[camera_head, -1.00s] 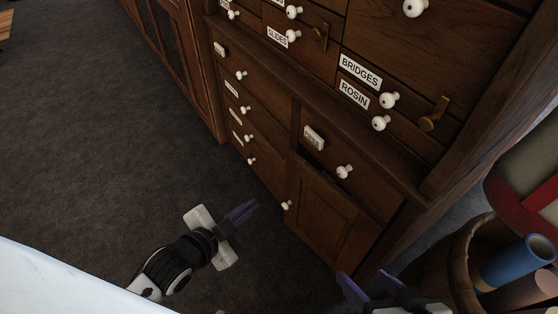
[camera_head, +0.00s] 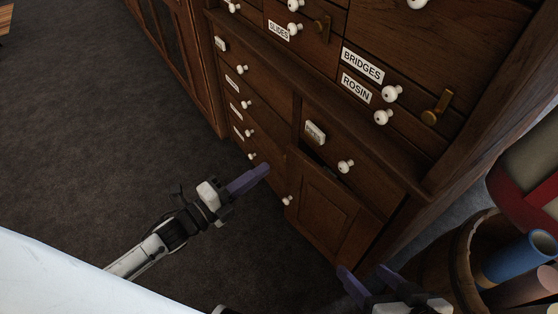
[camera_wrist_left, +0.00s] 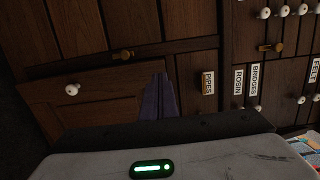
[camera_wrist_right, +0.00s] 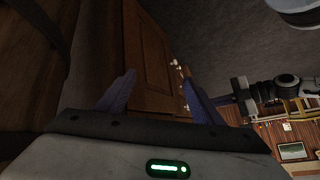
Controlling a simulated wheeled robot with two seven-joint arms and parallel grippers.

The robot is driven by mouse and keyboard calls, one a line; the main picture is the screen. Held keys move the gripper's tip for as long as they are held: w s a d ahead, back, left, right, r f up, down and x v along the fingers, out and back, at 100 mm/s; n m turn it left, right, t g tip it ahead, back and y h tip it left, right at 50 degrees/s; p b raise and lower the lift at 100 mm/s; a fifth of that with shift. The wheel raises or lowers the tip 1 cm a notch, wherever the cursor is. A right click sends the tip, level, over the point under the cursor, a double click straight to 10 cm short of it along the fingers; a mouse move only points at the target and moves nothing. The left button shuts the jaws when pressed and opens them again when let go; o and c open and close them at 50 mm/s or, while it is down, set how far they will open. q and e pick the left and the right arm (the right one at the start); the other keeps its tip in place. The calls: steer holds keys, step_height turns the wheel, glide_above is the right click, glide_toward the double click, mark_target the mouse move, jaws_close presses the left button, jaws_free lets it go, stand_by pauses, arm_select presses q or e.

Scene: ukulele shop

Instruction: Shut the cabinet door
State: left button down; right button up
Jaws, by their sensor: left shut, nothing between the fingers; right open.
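The cabinet door (camera_head: 325,206) is a brown wooden panel low on the dark cabinet, with a white knob (camera_head: 287,201) at its left edge. It stands slightly ajar, with a dark gap along its top edge. My left gripper (camera_head: 267,168) is shut and empty, left of the door near the knob, apparently not touching it. In the left wrist view, the door's panel (camera_wrist_left: 105,112) lies behind and left of the shut fingers (camera_wrist_left: 160,80). My right gripper (camera_head: 362,270) is open and empty, just in front of the door's lower right. It also shows in the right wrist view (camera_wrist_right: 160,77).
Above and left of the door are several labelled drawers with white knobs, such as the rosin drawer (camera_head: 361,100). A wooden barrel (camera_head: 463,265) with coloured rolls stands at the right. The carpet (camera_head: 90,140) at the left is clear. A white surface (camera_head: 60,280) fills the lower left.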

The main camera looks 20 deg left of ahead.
mark_target(289, 151)
arm_select(q)
steer(key=b+x, duration=0.1)
steer(key=x, duration=0.5)
steer(key=shift+f+b, duration=0.1)
steer(key=shift+b, duration=0.25)
steer(key=shift+w+d, duration=0.25)
steer(key=shift+w, duration=0.2)
arm_select(e)
steer(key=shift+w+a+r+t+y, duration=0.1)
steer(key=shift+a+r+t+y, duration=0.25)
steer(key=shift+r, duration=0.2)
steer(key=shift+a+r+t+y, duration=0.15)
steer(key=shift+a+r+y, duration=0.1)
steer(key=shift+a+r, duration=0.25)
steer(key=shift+d+r, duration=0.1)
steer(key=shift+d, duration=0.05)
